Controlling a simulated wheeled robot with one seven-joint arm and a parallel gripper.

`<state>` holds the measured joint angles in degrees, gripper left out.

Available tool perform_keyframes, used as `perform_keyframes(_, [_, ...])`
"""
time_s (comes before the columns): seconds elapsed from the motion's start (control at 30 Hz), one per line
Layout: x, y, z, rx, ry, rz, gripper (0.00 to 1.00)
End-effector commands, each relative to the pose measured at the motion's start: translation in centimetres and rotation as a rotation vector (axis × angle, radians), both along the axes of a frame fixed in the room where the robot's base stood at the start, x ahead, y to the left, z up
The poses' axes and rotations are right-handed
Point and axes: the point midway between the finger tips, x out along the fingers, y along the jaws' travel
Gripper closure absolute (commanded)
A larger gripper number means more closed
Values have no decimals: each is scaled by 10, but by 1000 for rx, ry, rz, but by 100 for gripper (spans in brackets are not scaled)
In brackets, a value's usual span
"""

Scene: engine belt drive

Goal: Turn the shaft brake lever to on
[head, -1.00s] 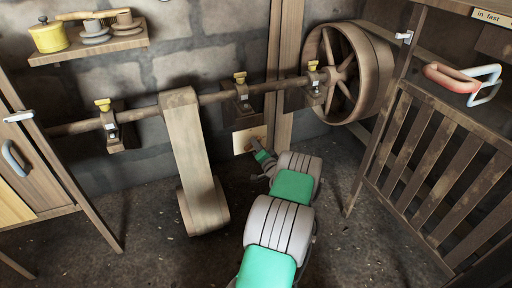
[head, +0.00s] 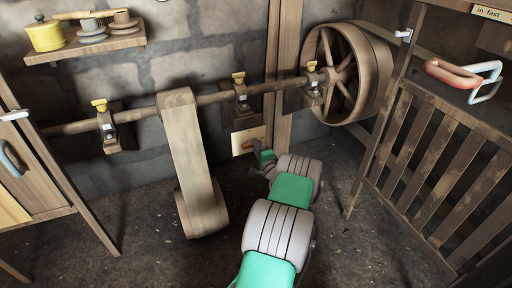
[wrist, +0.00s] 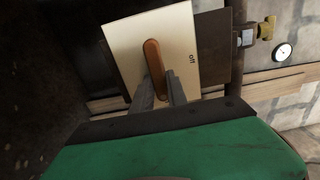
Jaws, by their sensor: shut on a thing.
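The shaft brake lever (wrist: 154,68) is a slim orange-brown handle on a pale plate (wrist: 118,38) in the wrist view. The word "off" is printed on the plate to the right of the lever. My gripper (wrist: 159,82) has its two grey fingers on either side of the lever's lower part, shut on it. In the head view the pale plate (head: 241,144) is low on the wall below the shaft. My gripper (head: 258,160) is against its lower right there and hides the lever. Any "on" mark is not visible.
The shaft (head: 210,98) runs along the wall above my gripper to a large wooden wheel (head: 341,75). A wide belt (head: 188,150) hangs to the left of my arm. A slatted wooden gate (head: 435,165) stands to the right. A round gauge (wrist: 283,52) shows in the wrist view.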

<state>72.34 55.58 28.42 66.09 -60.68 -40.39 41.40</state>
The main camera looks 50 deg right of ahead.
Motion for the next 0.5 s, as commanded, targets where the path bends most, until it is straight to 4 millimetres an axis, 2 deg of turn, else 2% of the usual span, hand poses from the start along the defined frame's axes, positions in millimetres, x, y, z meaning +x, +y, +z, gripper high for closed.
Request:
perform_keyframes(0.4, [0, 0, -1, 8, -4, 0, 100])
perform_keyframes(0.43, [0, 0, -1, 8, -4, 0, 80])
perform_keyframes(0.5, [0, 0, -1, 7, -3, 0, 74])
